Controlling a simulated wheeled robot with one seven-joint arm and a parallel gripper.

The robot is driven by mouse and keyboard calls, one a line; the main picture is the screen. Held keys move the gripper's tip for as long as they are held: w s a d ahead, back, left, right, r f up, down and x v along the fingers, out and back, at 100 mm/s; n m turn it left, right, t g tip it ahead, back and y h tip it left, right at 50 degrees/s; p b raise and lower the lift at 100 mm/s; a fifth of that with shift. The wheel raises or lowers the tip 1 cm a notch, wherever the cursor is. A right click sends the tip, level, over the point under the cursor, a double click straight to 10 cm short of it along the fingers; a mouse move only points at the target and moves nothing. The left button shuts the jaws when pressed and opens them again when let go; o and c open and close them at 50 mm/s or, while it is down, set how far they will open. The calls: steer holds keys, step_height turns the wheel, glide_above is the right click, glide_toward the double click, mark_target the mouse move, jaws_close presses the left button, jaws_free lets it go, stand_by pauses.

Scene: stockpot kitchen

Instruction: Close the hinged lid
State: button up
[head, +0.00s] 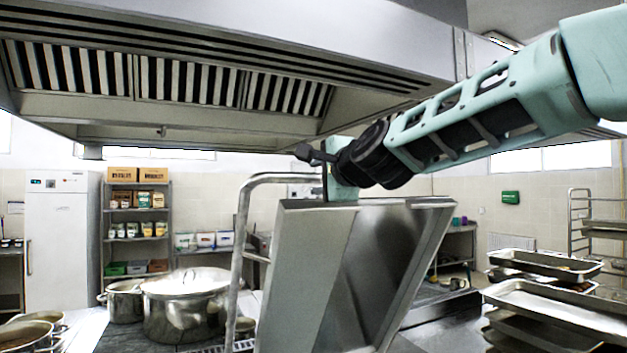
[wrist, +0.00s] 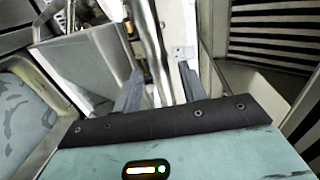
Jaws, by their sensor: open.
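The hinged lid (head: 310,270) is a large steel panel standing raised and steeply tilted in the middle of the head view. Its darker right-hand side (head: 395,265) slopes away. A tubular steel handle (head: 240,235) runs along its left side and bends over near the top. My gripper (head: 328,188) is at the lid's upper edge. In the wrist view the two fingers of my gripper (wrist: 160,72) are apart, with a steel bar (wrist: 147,40) showing between them. I cannot tell whether they touch the lid. The hinge and the lower part of the lid are hidden.
A lidded stockpot (head: 185,305) and a smaller pot (head: 124,301) stand at the left. Stacked trays (head: 555,302) are at the right. A shelf rack (head: 137,225) and white fridge (head: 62,235) are behind.

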steer(key=shift+x, duration=1.35)
steer(key=shift+c, duration=0.3)
jaws_close()
